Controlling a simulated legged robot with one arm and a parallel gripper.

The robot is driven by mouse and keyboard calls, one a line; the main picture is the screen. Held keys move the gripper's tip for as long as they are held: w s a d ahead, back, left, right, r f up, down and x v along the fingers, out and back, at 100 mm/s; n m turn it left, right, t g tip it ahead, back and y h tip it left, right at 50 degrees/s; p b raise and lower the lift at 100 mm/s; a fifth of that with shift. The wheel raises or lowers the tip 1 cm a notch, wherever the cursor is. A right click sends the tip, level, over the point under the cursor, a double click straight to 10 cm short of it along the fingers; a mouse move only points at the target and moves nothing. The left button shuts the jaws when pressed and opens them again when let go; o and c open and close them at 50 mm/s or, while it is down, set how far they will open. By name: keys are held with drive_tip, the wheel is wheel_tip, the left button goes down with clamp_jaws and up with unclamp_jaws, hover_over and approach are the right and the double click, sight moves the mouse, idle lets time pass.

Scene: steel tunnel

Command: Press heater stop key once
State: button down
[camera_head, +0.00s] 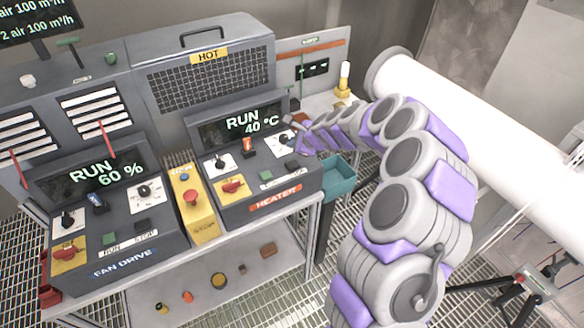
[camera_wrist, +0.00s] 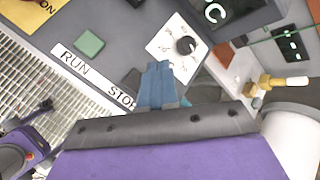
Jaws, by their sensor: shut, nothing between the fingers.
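The heater panel is a dark grey box with a red HEATER label (camera_head: 275,200) and a display reading RUN 40 °C (camera_head: 243,123). Its green run key (camera_head: 265,175) also shows in the wrist view (camera_wrist: 89,42). The dark stop key (camera_head: 291,165) is right of the green one; in the wrist view a dark patch of it (camera_wrist: 131,79) shows just left of my fingers, above the word STOP. My gripper (camera_wrist: 159,66) is shut and empty, its blue fingers over the panel between stop key and dial. Whether it touches the panel cannot be told.
A white dial plate (camera_head: 278,144) sits behind the stop key. A yellow box with a red emergency button (camera_head: 191,196) stands to the left, then the fan drive panel (camera_head: 123,262). A teal bin (camera_head: 338,177) hangs at the right edge. A thick white pipe (camera_head: 470,120) runs behind my arm.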

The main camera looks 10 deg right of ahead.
drive_tip(key=b, duration=0.4)
hover_over(294, 166)
wheel_tip(294, 166, down, 5)
drive_tip(key=shift+a, duration=0.1)
drive_tip(key=shift+f, duration=0.7)
drive_tip(key=shift+f, duration=0.15)
idle(1.0)
drive_tip(key=shift+f, duration=0.2)
drive_tip(key=shift+f+b, duration=0.3)
drive_tip(key=shift+f, duration=0.15)
idle(0.8)
drive_tip(key=shift+r, duration=0.15)
drive_tip(key=shift+r+p, duration=0.8)
drive_tip(key=shift+p, duration=0.05)
